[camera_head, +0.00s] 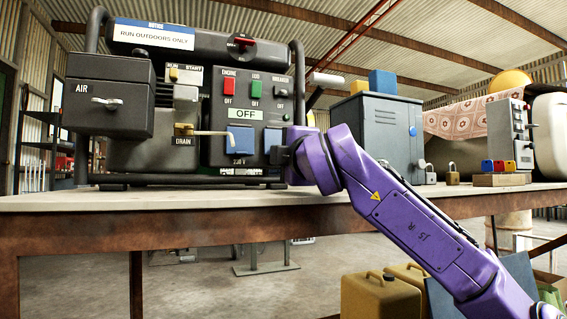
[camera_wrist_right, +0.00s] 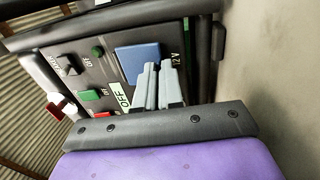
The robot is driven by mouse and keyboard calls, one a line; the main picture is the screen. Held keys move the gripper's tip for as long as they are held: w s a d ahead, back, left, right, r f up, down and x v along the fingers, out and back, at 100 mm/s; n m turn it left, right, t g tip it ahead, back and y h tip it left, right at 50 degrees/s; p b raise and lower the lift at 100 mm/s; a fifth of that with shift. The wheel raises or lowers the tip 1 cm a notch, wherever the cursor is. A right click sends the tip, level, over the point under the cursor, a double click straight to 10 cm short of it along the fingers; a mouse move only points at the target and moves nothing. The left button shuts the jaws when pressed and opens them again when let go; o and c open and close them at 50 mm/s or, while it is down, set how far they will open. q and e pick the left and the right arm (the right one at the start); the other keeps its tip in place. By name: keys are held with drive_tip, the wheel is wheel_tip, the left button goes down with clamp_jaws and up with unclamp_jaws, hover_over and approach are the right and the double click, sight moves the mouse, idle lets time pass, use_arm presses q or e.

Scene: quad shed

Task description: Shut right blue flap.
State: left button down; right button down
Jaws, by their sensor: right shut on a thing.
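The generator (camera_head: 215,95) stands on the bench. Its left blue flap (camera_head: 240,139), above a 230 V label, sits low on the front panel. The right blue flap (camera_wrist_right: 138,60) is beside a 12V label in the right wrist view. The flap's angle is hard to tell. My left gripper is in neither view.
The generator's dark tube frame (camera_head: 299,85) rises close beside my right gripper. A brass drain lever (camera_head: 205,132) sticks out left of the flaps. A grey cabinet (camera_head: 376,135) and padlock (camera_head: 452,174) stand farther right on the bench (camera_head: 80,203).

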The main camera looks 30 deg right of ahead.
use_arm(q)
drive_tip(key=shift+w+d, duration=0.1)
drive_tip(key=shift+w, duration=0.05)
use_arm(e)
drive_tip(key=c, duration=1.6)
unclamp_jaws()
drive_tip(key=shift+o, duration=0.2)
